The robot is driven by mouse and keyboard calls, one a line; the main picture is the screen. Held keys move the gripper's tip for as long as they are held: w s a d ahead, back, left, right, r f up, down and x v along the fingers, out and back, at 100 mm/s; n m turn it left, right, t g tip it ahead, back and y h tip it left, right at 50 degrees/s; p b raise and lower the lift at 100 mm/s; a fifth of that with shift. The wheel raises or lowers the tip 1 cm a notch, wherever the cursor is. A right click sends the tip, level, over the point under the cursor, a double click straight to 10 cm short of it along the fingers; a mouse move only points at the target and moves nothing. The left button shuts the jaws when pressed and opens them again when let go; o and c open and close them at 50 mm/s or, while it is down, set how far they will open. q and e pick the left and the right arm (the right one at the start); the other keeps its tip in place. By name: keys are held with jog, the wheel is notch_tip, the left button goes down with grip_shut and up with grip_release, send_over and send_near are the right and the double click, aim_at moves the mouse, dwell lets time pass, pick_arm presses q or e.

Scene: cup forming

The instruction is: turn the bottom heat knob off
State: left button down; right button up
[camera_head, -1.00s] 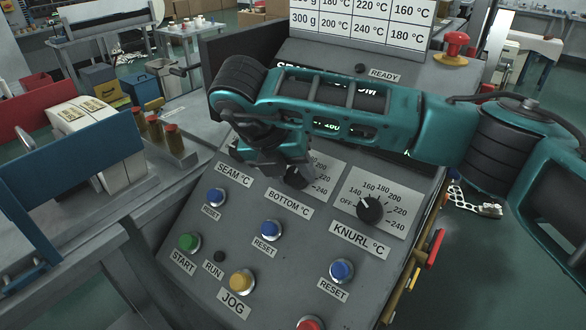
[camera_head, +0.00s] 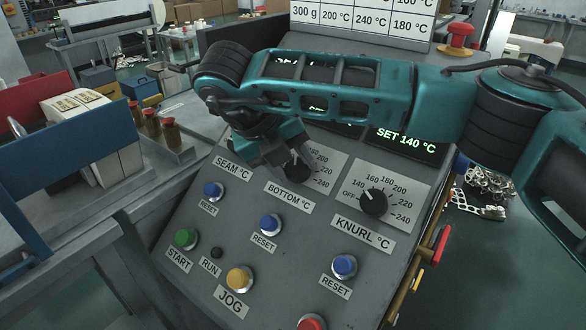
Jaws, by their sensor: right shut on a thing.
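The bottom heat knob (camera_head: 299,173) is a dark dial in the middle of the grey sloped panel, above the "BOTTOM °C" label (camera_head: 289,197). My right gripper (camera_head: 288,163) reaches down over it from the teal arm and is shut on it. The gripper hides most of the knob and the left part of its scale, so I cannot read its setting. The scale numbers 160 to 240 (camera_head: 319,170) show to its right. My left gripper is not in view.
The black knurl knob (camera_head: 373,202) is close on the right, below a display reading "SET 140 °C" (camera_head: 405,140). Blue reset buttons (camera_head: 270,223), a green start button (camera_head: 186,238) and a yellow jog button (camera_head: 239,278) lie lower on the panel. A red mushroom button (camera_head: 460,31) stands at the back right.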

jog(key=n+b, duration=0.1)
jog(key=n, duration=0.3)
jog(key=shift+a+f+n+h, duration=0.1)
jog(key=shift+n+h, duration=0.2)
jog(key=n+b, duration=0.1)
jog(key=n, duration=0.1)
jog(key=shift+n+t+h, duration=0.3)
jog(key=shift+t, duration=0.1)
jog(key=n, duration=0.2)
jog(key=shift+s+n, duration=0.1)
jog(key=shift+n, duration=0.2)
jog(key=shift+n+t+b, duration=0.3)
jog(key=shift+n+t, duration=0.1)
jog(key=shift+n, duration=1.1)
jog(key=shift+a, duration=0.1)
jog(key=o, duration=1.1)
jog(key=shift+s, duration=0.1)
jog(key=shift+c, duration=0.2)
